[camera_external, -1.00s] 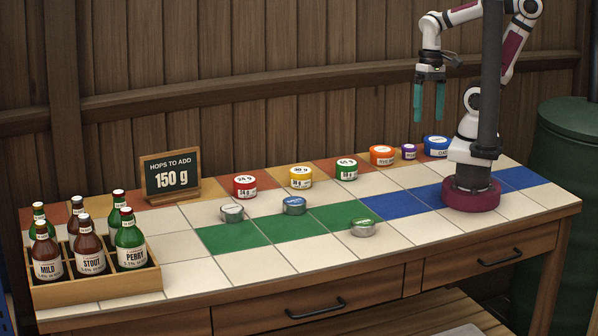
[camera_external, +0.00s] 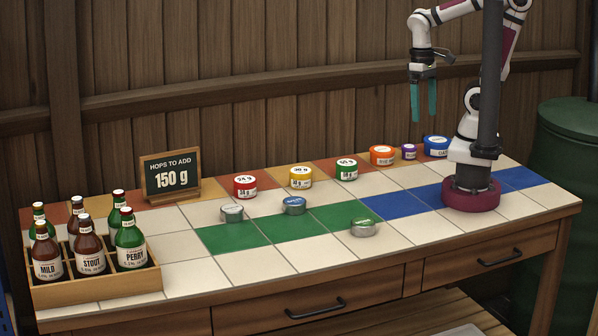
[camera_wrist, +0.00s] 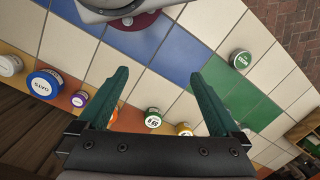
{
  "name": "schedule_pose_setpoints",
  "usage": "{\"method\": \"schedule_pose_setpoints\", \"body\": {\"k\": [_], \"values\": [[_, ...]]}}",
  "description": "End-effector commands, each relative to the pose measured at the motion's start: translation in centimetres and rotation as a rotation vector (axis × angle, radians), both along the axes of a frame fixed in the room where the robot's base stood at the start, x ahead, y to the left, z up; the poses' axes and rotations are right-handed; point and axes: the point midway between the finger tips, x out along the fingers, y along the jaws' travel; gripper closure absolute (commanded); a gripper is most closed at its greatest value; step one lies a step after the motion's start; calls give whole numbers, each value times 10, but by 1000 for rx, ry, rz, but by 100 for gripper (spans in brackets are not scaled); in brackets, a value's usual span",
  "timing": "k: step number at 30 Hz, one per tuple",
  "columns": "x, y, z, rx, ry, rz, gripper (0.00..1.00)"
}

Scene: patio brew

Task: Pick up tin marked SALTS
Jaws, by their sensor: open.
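Three low metal tins stand on the tiled table: one with a pale lid (camera_external: 232,211), one with a blue lid (camera_external: 294,205) and one with a green lid (camera_external: 363,227). The lid words are too small to read, so I cannot tell which is marked SALTS. The green-lidded tin also shows in the wrist view (camera_wrist: 240,60), right of the fingers. My gripper (camera_external: 423,118) is open and empty, pointing down high above the table's back right. In the wrist view its fingers (camera_wrist: 158,74) are well apart, with tiles between them.
Red (camera_external: 245,186), yellow (camera_external: 301,177), green (camera_external: 346,169), orange (camera_external: 382,155), purple (camera_external: 409,152) and blue (camera_external: 436,146) tubs line the back. A chalkboard (camera_external: 171,177) reads 150 g. A bottle crate (camera_external: 96,287) stands at left. The front tiles are largely clear.

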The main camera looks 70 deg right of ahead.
Motion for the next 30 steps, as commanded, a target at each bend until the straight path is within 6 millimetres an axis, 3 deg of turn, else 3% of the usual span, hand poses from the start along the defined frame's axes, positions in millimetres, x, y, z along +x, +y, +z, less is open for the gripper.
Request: {"method": "schedule_pose_setpoints", "body": {"k": [2,5,8,10,12,15,18,22,30], "values": [[28,2,0,-103,72,292,0],[84,21,-8,-291,180,788,0],[139,73,-34,-508,296,1293,0],[167,126,-61,-682,380,1635,0],[179,182,-92,-862,461,1925,0],[174,249,-132,-1098,553,2221,0],[163,288,-157,-1260,609,2379,0],[164,298,-171,-1333,638,2439,0],[218,253,-198,-1327,640,2436,0]]}}
